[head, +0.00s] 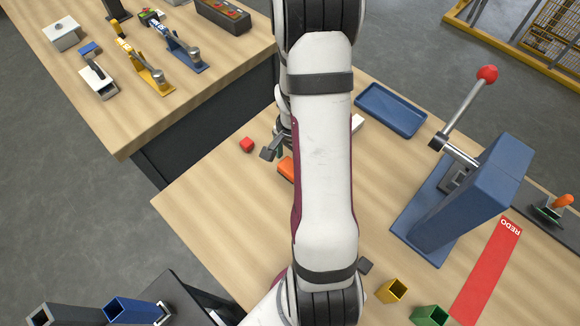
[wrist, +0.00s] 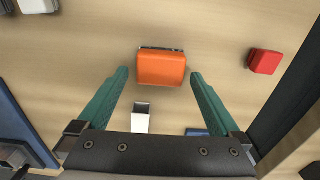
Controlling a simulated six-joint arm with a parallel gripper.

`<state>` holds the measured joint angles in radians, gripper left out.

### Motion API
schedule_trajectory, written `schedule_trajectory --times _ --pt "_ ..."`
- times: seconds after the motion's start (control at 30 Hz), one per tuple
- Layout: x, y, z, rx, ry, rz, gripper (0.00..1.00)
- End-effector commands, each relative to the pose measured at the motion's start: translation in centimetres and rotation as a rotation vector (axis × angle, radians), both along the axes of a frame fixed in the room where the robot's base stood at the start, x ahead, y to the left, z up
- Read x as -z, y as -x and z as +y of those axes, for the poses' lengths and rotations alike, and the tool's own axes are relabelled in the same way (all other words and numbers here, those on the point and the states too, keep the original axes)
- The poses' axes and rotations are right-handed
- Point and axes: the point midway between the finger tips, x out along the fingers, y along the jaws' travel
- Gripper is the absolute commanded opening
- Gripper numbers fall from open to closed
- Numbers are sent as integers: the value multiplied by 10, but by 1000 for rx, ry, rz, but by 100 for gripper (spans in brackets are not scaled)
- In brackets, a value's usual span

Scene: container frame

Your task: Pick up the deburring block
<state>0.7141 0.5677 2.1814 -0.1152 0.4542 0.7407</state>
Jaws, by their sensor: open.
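The deburring block appears to be the orange block (wrist: 162,69) with a dark strip along its far edge, lying on the wooden table. In the head view, the orange block (head: 286,168) is partly hidden by my arm. My gripper (wrist: 160,75) is open and empty, its two teal fingers apart. In the wrist view the fingertips lie to the left and right of the block's near part, with gaps on both sides. I cannot tell how high they are above the table. In the head view my gripper (head: 271,150) is largely hidden behind my arm.
A red cube (wrist: 265,61) lies right of the block. A white piece (wrist: 141,117) shows between the fingers, nearer the palm. A blue tray (head: 391,109) and a blue press (head: 465,195) with a red-knobbed lever stand to the right. Bare table surrounds the block.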

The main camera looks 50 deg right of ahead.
Motion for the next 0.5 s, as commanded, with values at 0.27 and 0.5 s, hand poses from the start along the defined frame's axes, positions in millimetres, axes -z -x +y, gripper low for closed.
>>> schedule_trajectory --times 0.27,0.5 --pt "20 0 0 1 1 0 100" --pt "20 0 0 1 1 0 71"
